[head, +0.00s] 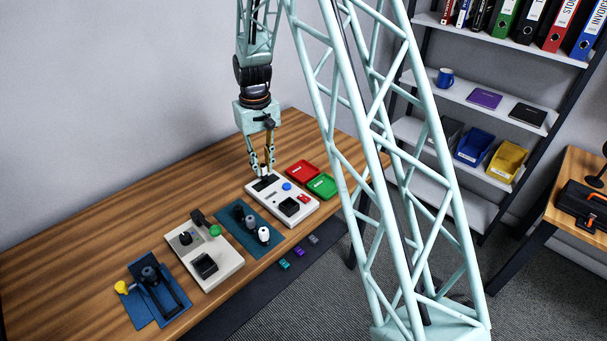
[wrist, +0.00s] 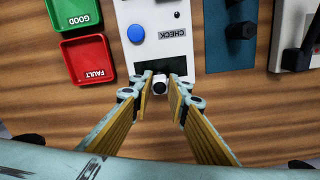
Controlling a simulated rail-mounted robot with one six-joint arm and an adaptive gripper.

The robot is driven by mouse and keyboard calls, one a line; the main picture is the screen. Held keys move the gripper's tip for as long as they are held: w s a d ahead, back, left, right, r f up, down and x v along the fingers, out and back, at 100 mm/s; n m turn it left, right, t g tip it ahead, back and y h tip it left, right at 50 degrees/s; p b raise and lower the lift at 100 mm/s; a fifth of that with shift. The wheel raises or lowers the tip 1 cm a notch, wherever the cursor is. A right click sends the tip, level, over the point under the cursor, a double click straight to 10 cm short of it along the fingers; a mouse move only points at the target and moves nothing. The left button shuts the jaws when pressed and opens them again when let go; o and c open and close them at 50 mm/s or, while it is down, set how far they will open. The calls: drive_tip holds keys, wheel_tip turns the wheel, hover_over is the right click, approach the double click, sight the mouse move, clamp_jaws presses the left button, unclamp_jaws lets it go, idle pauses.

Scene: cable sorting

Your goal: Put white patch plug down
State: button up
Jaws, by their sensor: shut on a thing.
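My gripper (head: 265,173) is over the far end of the white check box (head: 310,208), pointing down. In the wrist view its fingertips (wrist: 160,86) are shut on a small white plug (wrist: 159,82) with a dark end. The plug is in front of the box's dark display (wrist: 160,67); I cannot tell whether it touches the box. Another white plug (head: 264,234) stands on the blue board (head: 232,233).
A red FAULT tray (wrist: 88,60) and a green GOOD tray (wrist: 76,14) lie beside the check box. A second white box (head: 218,262) and a blue fixture (head: 140,306) with a yellow knob are nearer the camera. Bare wood lies left of the boxes.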

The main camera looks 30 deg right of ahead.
drive_tip(key=shift+d+r+m+p, duration=0.3)
drive_tip(key=shift+d+m+p, duration=0.1)
drive_tip(key=shift+d+m, duration=0.25)
drive_tip(key=shift+d+r+m+p, duration=0.3)
drive_tip(key=shift+d+m+p, duration=0.15)
drive_tip(key=shift+m, duration=0.2)
drive_tip(key=d+r+m+p, duration=0.5)
drive_tip(key=d+m+p, duration=0.2)
drive_tip(key=d+m, duration=0.5)
drive_tip(key=shift+s+d+r+m, duration=0.15)
drive_tip(key=shift+s+d+m, duration=0.15)
drive_tip(key=shift+m, duration=1.3)
drive_tip(key=shift+f, duration=3.1)
drive_tip(key=shift+f, duration=0.15)
drive_tip(key=shift+f, duration=1.75)
drive_tip(key=shift+f, duration=0.2)
